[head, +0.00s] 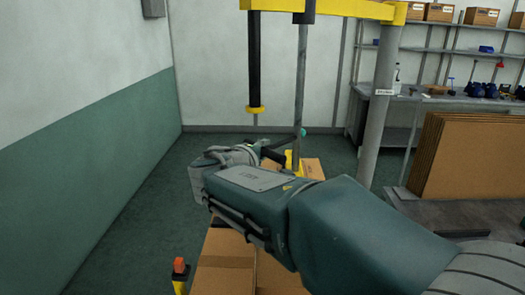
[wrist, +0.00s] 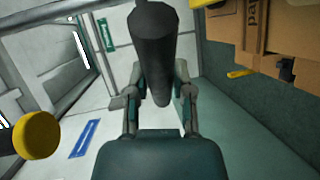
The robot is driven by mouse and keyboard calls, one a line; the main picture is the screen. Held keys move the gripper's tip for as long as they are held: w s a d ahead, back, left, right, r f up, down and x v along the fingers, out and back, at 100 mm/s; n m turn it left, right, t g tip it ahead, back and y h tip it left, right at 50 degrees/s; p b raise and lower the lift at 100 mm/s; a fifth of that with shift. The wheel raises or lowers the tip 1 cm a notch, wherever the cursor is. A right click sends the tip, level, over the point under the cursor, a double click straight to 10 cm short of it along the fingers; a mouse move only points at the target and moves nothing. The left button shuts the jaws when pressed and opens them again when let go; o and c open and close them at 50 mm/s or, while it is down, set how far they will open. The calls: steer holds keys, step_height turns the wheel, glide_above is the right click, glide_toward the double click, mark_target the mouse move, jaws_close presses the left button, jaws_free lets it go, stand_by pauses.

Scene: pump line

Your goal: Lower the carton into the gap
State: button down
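My gripper (wrist: 158,85) has its two fingers on either side of a thick black handle (wrist: 152,35), apparently closed on it. In the head view the handle (head: 274,155) belongs to a lifting device with a grey upright tube (head: 301,85) and a yellow foot (head: 292,160). The foot is at a brown carton (head: 312,167) behind my arm; I cannot tell whether the carton hangs or rests. More brown cartons (head: 226,248) lie below my forearm. Cartons also show at upper right in the wrist view (wrist: 285,25). My arm hides the gap.
A yellow overhead beam (head: 345,8) joins a grey post (head: 380,110). A black hanging tube (head: 255,60) ends in a yellow collar. Flat cardboard (head: 470,155) stands at right, near a workbench (head: 430,97). A yellow post with a red top (head: 180,270) is at front. Floor at left is clear.

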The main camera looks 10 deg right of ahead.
step_height(320, 180, down, 9)
steer(key=shift+f, duration=0.2)
stand_by(0.3)
steer(key=shift+c, duration=2.4)
jaws_free()
steer(key=shift+d+r, duration=0.1)
steer(key=v, duration=1.2)
